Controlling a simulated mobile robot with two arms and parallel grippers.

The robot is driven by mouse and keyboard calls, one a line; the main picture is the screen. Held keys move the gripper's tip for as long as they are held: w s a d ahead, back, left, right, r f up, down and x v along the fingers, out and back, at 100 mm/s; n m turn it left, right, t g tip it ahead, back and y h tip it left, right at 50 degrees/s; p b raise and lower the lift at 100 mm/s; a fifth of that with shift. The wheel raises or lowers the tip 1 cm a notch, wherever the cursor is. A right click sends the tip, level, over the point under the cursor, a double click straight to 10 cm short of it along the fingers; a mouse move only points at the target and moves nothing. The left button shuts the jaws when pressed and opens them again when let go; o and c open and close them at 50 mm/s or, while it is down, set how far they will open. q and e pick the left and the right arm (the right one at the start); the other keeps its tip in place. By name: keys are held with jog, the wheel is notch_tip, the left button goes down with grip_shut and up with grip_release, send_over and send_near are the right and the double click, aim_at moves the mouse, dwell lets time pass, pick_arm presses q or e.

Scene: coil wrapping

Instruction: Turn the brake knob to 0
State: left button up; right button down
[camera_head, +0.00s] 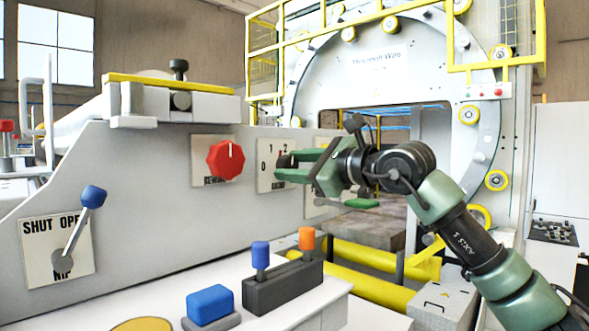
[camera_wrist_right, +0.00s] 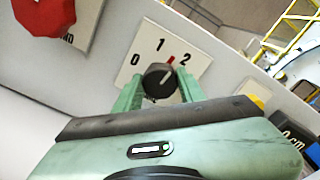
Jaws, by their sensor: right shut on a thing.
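The black brake knob (camera_wrist_right: 158,80) sits on a white plate (camera_wrist_right: 190,52) marked 0, 1 and 2. In the head view the right gripper (camera_head: 285,167) reaches the plate (camera_head: 266,178) from the right and hides much of the knob. My left gripper is not in view.
A red knob (camera_head: 226,160) is on the panel left of the brake plate. A lever with a blue ball (camera_head: 94,196) is at the far left. Below are a blue button (camera_head: 210,303) and a box with blue and orange sticks (camera_head: 283,287). A yellow-railed ring machine stands behind.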

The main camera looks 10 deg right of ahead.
jog(key=n, duration=0.4)
jog(key=shift+f, duration=0.15)
jog(key=n, duration=0.5)
jog(key=shift+n+t+h+b, duration=0.3)
jog(key=shift+h+b, duration=0.1)
jog(key=n, duration=0.4)
jog(key=shift+n, duration=2.4)
jog(key=c, duration=0.9)
grip_release()
jog(key=shift+o, duration=0.2)
